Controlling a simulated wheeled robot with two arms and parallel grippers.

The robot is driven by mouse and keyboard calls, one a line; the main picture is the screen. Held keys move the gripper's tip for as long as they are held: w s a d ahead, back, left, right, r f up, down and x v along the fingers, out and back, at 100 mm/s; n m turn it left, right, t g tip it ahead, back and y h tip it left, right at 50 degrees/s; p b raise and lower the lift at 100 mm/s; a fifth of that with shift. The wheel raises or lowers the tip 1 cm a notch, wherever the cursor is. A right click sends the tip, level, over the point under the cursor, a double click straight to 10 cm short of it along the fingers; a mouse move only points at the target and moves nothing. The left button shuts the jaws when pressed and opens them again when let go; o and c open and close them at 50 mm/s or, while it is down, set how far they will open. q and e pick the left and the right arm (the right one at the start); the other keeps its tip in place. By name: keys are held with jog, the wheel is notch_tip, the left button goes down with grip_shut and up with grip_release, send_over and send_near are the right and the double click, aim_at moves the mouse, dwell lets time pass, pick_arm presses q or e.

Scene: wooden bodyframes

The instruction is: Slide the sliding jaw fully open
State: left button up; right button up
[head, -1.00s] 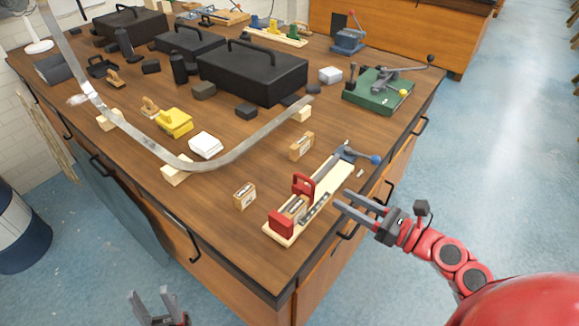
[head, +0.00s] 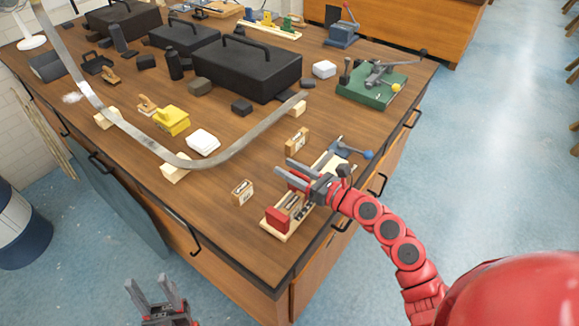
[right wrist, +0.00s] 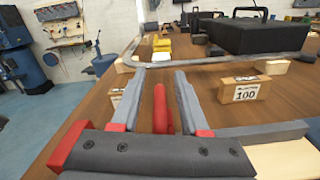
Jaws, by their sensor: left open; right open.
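The vise-like fixture has a cream board (head: 284,236) at the table's front right edge. A red end block (head: 277,219) stands at its near end, and a blue screw handle (head: 367,154) at its far end. The red sliding jaw is largely hidden by my right gripper (head: 286,168) in the head view. In the right wrist view a red upright part (right wrist: 160,106), apparently the sliding jaw's handle, stands between the two open fingers of my right gripper (right wrist: 160,75). I cannot tell whether they touch it. My left gripper (head: 157,288) is open and empty, off the table's front.
Small wooden blocks (head: 242,191) (head: 297,140) lie left of and behind the fixture. A long curved metal strip (head: 210,161) on wooden supports crosses the table. Black cases (head: 247,72) and a green-based tool (head: 372,92) stand further back.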

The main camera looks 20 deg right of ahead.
grip_shut()
dwell(1.5)
